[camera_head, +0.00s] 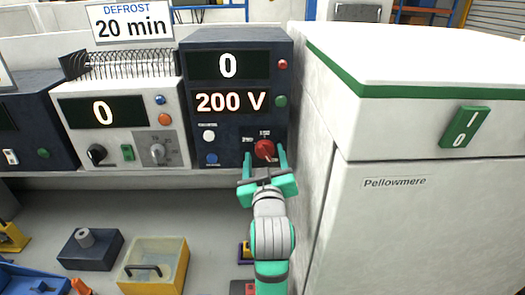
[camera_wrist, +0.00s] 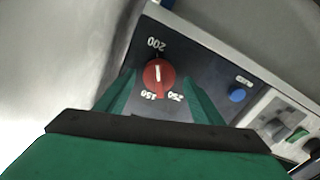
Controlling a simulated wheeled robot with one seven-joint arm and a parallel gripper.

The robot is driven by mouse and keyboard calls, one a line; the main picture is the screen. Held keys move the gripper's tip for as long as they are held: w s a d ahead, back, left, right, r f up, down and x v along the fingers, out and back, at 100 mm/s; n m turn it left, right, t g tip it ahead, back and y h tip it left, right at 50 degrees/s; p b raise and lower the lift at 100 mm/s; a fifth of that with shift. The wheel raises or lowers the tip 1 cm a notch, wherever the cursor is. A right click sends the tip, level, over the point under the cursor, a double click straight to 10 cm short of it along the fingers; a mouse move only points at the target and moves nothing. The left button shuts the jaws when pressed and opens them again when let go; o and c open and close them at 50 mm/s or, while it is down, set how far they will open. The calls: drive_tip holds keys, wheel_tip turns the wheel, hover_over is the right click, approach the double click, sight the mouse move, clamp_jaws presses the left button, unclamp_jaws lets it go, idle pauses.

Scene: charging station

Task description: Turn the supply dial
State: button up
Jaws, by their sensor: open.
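The supply dial is a round red knob (camera_head: 264,149) with a white pointer mark, low on the right of the dark blue supply unit (camera_head: 234,130). The unit's two displays read "0" and "200 V". In the wrist view the red knob (camera_wrist: 159,76) sits among the labels 200, 150 and 250, with its white mark toward 200. My gripper (camera_head: 264,163) is open in front of the knob. Its two green fingers (camera_wrist: 158,97) stand to either side of the knob. I cannot tell whether they touch it.
A white cabinet (camera_head: 420,220) labelled Pellowmere, with a green switch, stands close at the right. A white unit (camera_head: 125,128) with a "0" display and knobs is at left. A yellow box (camera_head: 153,268) and a dark blue block (camera_head: 90,250) are at lower left.

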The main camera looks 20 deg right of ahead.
drive_tip(key=shift+w+d, duration=0.2)
drive_tip(key=shift+w, duration=0.25)
drive_tip(key=c, duration=1)
drive_tip(key=shift+c, duration=0.2)
drive_tip(key=shift+m, duration=2.8)
